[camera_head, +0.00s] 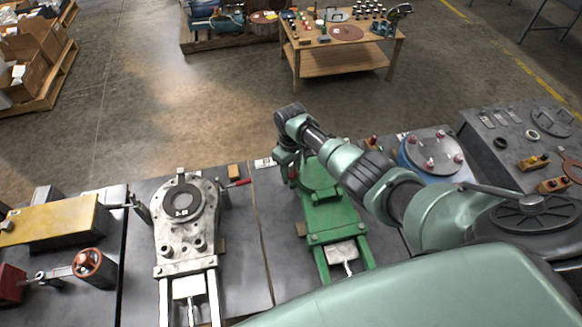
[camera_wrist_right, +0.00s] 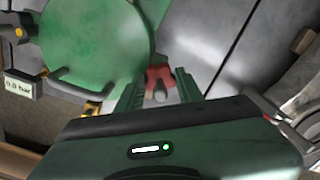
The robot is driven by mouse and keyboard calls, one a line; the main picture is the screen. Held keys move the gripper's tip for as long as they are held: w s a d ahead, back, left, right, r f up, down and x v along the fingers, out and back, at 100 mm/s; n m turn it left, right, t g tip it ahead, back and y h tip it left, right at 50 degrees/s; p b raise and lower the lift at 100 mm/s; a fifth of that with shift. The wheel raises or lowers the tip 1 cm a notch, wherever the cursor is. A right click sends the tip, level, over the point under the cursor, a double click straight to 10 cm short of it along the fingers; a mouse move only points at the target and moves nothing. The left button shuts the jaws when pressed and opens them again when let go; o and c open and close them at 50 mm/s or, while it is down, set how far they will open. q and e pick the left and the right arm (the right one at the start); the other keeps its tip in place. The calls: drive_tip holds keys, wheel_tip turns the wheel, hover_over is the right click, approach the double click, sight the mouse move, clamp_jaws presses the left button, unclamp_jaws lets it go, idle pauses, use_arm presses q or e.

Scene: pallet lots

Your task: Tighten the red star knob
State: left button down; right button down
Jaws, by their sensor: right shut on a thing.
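The red star knob (camera_wrist_right: 158,78) shows in the right wrist view, next to a round green plate (camera_wrist_right: 95,42). My right gripper (camera_wrist_right: 160,88) is shut on the knob, with a green finger on either side of it. In the head view my right gripper (camera_head: 288,174) reaches down at the left edge of the green fixture (camera_head: 332,217). There the wrist and gripper hide the knob. My left gripper is not in view.
A grey clamp fixture (camera_head: 182,245) stands left of the green one, with a red-handled lever (camera_head: 238,183) between them. A blue fixture with a round plate (camera_head: 432,152) is to the right. A small "0,0 bar" display (camera_wrist_right: 20,85) sits near the green plate.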

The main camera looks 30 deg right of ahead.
drive_tip(key=m, duration=0.2)
drive_tip(key=m+p, duration=0.1)
drive_tip(key=m, duration=0.1)
drive_tip(key=shift+w+r+m, duration=0.15)
drive_tip(key=shift+m, duration=0.25)
idle(0.4)
drive_tip(key=c, duration=0.9)
unclamp_jaws()
